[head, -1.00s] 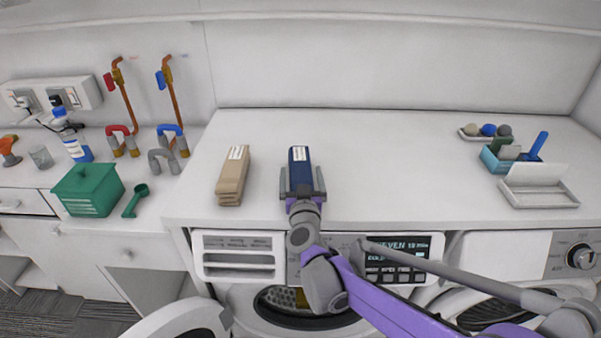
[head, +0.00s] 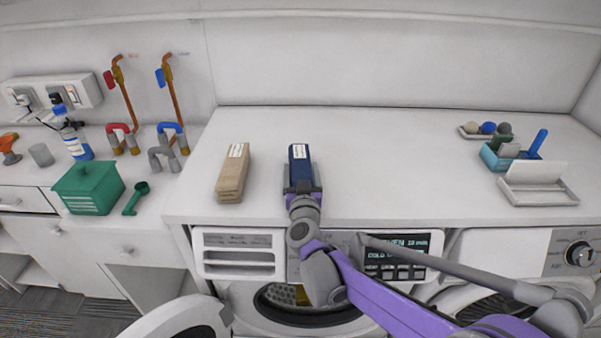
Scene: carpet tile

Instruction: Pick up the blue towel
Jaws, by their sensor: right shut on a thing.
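The blue towel (head: 300,163) is a dark blue folded bundle with a white label at its far end. It lies on the white counter above the washing machines, right of a beige folded towel. My right gripper (head: 302,184) is shut on the near part of the blue towel, with a finger on each side. Its arm reaches in from the lower right. I cannot tell whether the towel is lifted off the counter. My left gripper is not in view.
The beige towel (head: 233,174) lies close on the left. A blue caddy (head: 500,160) and a white tray (head: 537,192) are at the right. The counter (head: 400,150) between is clear.

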